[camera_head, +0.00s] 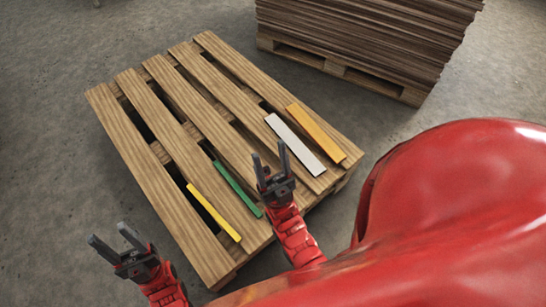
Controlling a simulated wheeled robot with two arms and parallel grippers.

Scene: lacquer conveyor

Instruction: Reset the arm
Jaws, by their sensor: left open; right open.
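My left gripper (108,240) is open and empty. It is at the lower left, off the left side of the wooden pallet, over the floor in this view. My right gripper (268,166) is open and empty. It shows over the near part of the pallet, between a green strip (237,189) and a white strip (295,145). I cannot tell its height above the slats. Both red arms come up from the bottom of the picture.
The wooden pallet (130,136) lies on grey floor. A yellow strip (214,212) and an orange strip (316,133) also lie on its slats. A stack of brown sheets (375,38) on another pallet stands at the back right. Floor at the left is clear.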

